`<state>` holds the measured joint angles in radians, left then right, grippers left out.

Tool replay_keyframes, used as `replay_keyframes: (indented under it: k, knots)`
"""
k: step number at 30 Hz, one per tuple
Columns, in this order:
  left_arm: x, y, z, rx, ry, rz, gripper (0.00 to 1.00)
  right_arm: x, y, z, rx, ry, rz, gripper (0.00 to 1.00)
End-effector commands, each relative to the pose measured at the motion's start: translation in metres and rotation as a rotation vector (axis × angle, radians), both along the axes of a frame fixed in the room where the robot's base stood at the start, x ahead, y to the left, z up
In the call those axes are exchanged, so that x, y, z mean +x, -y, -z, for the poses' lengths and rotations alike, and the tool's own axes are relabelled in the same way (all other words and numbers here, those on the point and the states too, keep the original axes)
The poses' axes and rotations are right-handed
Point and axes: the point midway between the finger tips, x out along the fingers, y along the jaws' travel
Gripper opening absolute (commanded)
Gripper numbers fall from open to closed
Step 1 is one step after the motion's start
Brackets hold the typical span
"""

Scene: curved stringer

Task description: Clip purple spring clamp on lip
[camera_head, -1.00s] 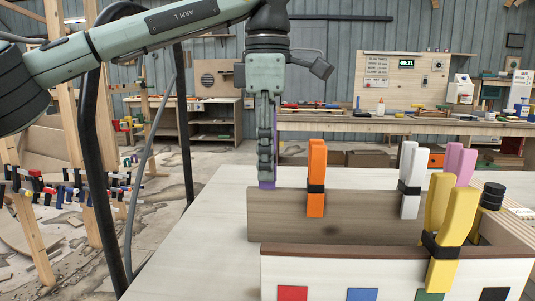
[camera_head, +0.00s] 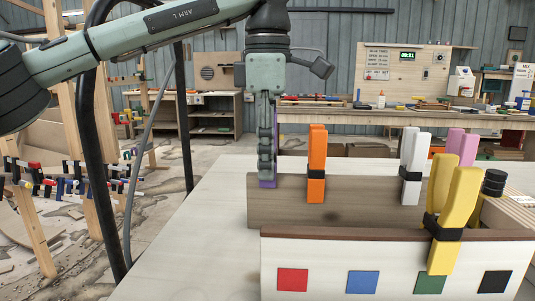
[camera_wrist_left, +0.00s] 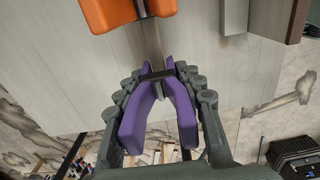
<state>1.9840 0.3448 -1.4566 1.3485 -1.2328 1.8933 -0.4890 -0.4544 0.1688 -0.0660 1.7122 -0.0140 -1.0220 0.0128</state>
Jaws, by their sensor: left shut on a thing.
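My left gripper (camera_head: 267,165) is shut on the purple spring clamp (camera_head: 267,184), pointing straight down at the left end of the rear brown lip board (camera_head: 281,207). In the left wrist view, the gripper's fingers (camera_wrist_left: 162,100) lie along both outer sides of the purple handles (camera_wrist_left: 183,112). The clamp's jaw end, beyond its dark band, is at the thin lip edge (camera_wrist_left: 151,38). In the head view, the purple tip overlaps the board's top edge. Whether the jaws straddle the lip is hard to tell. My right gripper is not in view.
An orange clamp (camera_head: 317,150) stands on the lip just right of my gripper. White (camera_head: 411,172), pink (camera_head: 455,146) and yellow clamps (camera_head: 456,215) stand farther right. The front panel (camera_head: 330,262) carries colored squares. The pale tabletop (camera_head: 195,240) to the left is clear.

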Motion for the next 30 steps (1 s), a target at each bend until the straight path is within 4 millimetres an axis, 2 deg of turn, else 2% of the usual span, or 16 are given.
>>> replay_keyframes:
  k: [30]
  knots:
    - [0.0, 0.0, 0.013, 0.0, 0.0, 0.0, 0.0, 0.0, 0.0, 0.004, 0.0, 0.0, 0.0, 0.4]
